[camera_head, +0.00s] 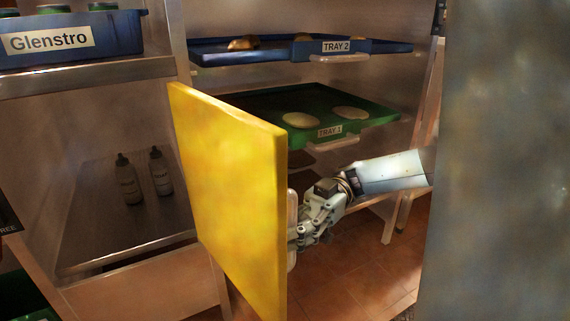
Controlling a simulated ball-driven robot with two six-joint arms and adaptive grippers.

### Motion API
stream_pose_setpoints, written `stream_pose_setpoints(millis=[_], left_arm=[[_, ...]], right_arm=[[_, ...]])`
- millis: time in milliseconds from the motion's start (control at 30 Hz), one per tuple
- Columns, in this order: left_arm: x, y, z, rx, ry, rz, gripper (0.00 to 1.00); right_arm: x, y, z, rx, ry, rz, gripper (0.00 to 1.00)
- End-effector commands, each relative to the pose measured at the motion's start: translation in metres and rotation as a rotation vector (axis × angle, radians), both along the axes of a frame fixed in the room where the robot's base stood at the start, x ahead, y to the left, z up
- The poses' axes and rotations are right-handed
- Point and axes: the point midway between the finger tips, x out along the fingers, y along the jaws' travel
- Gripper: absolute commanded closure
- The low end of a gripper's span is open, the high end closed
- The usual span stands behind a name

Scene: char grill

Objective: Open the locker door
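The yellow locker door (225,190) stands swung out towards me, left of the middle. Its pale upright handle (292,256) shows at the door's right edge. My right gripper (300,237) reaches in from the right below the trays, and its fingers close around the handle; the door's edge partly hides the fingertips. My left gripper is out of view.
Behind the door are a green tray (375,111) labelled TRAY 1 and a blue tray (260,55) labelled TRAY 2. At left, a blue Glenstro bin (118,33) sits above two bottles (129,180). A blurred grey panel (505,160) blocks the right side.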

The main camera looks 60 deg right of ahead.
Motion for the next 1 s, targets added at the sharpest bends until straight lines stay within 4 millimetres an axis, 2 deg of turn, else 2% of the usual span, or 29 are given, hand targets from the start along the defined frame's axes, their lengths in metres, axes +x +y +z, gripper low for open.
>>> stream_pose_setpoints(millis=[333, 667, 900, 1000], left_arm=[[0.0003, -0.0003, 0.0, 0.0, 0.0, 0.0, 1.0], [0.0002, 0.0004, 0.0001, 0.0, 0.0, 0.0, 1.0], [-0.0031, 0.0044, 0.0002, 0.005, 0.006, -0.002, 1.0], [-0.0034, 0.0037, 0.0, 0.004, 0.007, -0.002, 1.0]], right_arm=[[0.0016, -0.0003, -0.0004, -0.002, -0.001, -0.004, 1.0], [0.0004, 0.0, -0.0005, -0.001, 0.0, -0.001, 0.6], [-0.0001, -0.0004, -0.0005, -0.001, 0.001, 0.0, 0.6], [-0.0011, -0.0064, -0.0009, -0.002, 0.002, 0.0, 0.6]])
